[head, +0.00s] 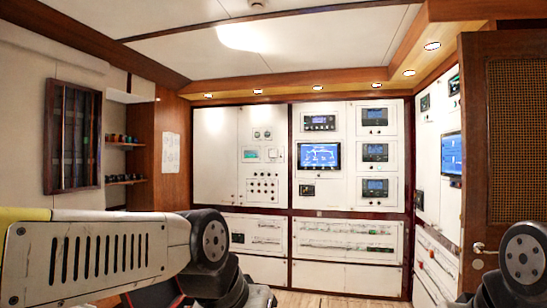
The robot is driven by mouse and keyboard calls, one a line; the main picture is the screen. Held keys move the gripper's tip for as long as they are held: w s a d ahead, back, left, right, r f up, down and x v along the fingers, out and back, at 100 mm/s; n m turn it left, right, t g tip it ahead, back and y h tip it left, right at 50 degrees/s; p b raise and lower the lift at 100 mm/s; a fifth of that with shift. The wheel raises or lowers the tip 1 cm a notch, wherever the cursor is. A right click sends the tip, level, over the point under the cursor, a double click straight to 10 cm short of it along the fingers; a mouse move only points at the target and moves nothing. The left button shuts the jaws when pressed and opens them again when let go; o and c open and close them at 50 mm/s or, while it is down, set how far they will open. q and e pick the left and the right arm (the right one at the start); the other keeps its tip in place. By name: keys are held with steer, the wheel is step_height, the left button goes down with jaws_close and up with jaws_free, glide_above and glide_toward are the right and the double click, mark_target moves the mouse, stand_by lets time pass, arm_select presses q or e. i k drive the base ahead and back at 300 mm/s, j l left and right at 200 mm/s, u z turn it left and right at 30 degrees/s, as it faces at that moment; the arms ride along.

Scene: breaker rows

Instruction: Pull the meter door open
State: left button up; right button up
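I cannot tell for sure which door is the meter door. A dark wood-framed cabinet (73,137) with a dark, see-through-looking front hangs on the left wall, and it looks shut. White panel doors (215,155) on the back wall also look shut. My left arm reaches in from the left across the bottom, and part of my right arm shows at the bottom right corner. Neither gripper shows in the head view, so nothing is seen touching any door.
Small shelves (126,182) with several small objects stand right of the cabinet. The back wall carries screens (319,155), meters and breaker rows (345,233). A wooden door (503,140) with a mesh panel and a handle (480,248) is at the right. Bare floor shows at bottom centre.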

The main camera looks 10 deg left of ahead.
mark_target(264, 128)
steer(key=i+z, duration=0.1)
steer(key=i, duration=1.7)
steer(key=i+u, duration=0.1)
steer(key=i, duration=0.95)
steer(key=i+u, duration=0.1)
steer(key=i, duration=0.55)
steer(key=i+l, duration=0.15)
steer(key=i, duration=0.5)
steer(key=i+u, duration=0.15)
steer(key=i, duration=0.5)
steer(key=i+j+u, duration=0.1)
steer(key=i+u, duration=0.7)
steer(key=u, duration=0.15)
steer(key=i+l+u, duration=0.2)
steer(key=i+u, duration=0.25)
steer(key=i+j+u, duration=0.15)
steer(key=i+u, duration=0.15)
steer(key=i, duration=0.15)
steer(key=i+u, duration=0.35)
steer(key=i+j, duration=0.15)
steer(key=i, duration=0.15)
steer(key=i+j, duration=0.15)
steer(key=i, duration=0.2)
